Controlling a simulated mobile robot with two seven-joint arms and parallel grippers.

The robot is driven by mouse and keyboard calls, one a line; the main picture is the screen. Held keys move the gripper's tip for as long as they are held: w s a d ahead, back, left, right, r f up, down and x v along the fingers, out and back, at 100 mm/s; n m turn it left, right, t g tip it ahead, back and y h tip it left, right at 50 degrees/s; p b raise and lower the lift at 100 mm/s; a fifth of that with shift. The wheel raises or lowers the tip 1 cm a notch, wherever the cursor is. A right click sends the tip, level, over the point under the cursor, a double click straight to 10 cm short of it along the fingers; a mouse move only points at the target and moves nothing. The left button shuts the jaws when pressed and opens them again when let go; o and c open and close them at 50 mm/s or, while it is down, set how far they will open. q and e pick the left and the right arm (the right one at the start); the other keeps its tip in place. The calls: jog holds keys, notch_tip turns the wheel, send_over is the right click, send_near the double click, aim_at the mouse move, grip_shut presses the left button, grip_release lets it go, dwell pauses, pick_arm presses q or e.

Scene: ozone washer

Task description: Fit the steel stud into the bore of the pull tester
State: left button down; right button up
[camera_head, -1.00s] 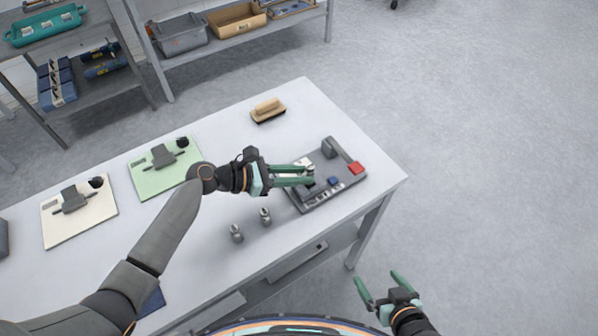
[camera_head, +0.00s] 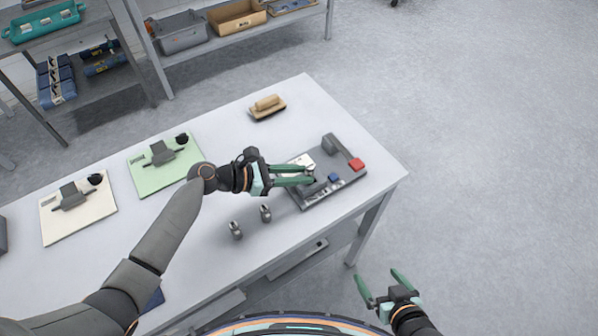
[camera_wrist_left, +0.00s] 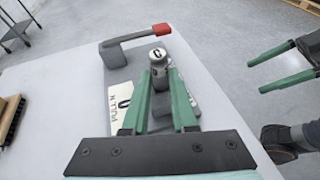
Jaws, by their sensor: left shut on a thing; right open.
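My left gripper (camera_head: 310,176) is shut on a steel stud (camera_wrist_left: 158,66), which stands between its fingertips with a dark letter on its pale top. The gripper is over the left part of the grey pull tester (camera_head: 345,150). The tester's red-tipped lever (camera_wrist_left: 150,33) lies beyond the stud in the left wrist view. The fingers and stud hide the bore, so I cannot tell whether the stud is in it. Two more steel studs, one (camera_head: 236,230) and another (camera_head: 266,213), stand on the table. My right gripper (camera_head: 382,288) is open and empty, off the table's front edge.
A wooden-handled brush (camera_head: 267,106) lies behind the tester. A green board (camera_head: 145,184) and a cream board (camera_head: 60,226) with fixtures lie to the left. Shelves with bins (camera_head: 180,38) stand behind. The table (camera_head: 330,110) is bare right of the brush.

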pick_arm(q)
jog(key=shift+f+b, duration=0.5)
jog(key=shift+f, duration=0.35)
jog(key=c, duration=0.7)
grip_release()
jog(key=shift+s+f, duration=0.1)
jog(key=shift+o, duration=0.4)
jog(key=shift+a, duration=0.15)
jog(key=v, duration=1.2)
jog(key=shift+r, duration=0.25)
jog(key=shift+s, duration=0.1)
